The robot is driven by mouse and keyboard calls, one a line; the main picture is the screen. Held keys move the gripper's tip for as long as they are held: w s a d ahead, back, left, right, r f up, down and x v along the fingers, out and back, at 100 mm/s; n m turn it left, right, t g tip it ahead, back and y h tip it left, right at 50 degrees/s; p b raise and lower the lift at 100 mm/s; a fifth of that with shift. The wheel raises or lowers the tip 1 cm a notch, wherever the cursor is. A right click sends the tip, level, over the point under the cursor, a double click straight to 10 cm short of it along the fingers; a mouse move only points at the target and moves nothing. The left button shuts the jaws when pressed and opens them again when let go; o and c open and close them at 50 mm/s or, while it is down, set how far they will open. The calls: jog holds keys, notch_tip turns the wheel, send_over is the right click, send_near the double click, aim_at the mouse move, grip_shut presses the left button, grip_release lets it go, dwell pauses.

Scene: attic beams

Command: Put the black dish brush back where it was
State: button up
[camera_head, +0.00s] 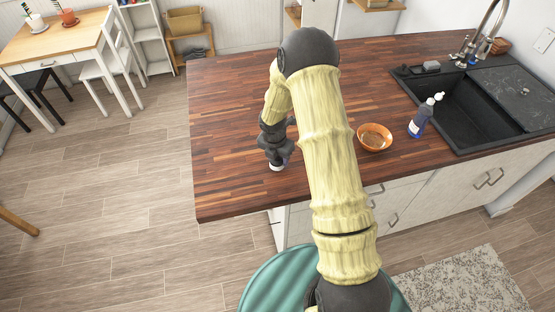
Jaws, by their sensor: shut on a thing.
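My gripper (279,151) is low over the left part of the wooden countertop (235,120). It is shut on a small dark thing with a pale lower end, which looks like the black dish brush (278,167). My fingers hide most of it. Its lower end is at or just above the counter; I cannot tell if it touches.
An orange bowl (375,137) and a blue soap bottle (421,117) stand right of my arm, near the sink. A faucet (484,35) rises behind the sink. The counter's left and back parts are clear. A wooden table (60,40) stands at the far left.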

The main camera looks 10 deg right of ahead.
jog(key=shift+f, duration=1)
jog(key=shift+f, duration=0.1)
jog(key=o, duration=0.9)
jog(key=r, duration=0.4)
jog(key=s+r+b, duration=0.1)
jog(key=r, duration=0.3)
jog(key=a+r+b, duration=0.1)
jog(key=r, duration=0.3)
jog(key=shift+s+a+r, duration=0.1)
jog(key=shift+s, duration=0.1)
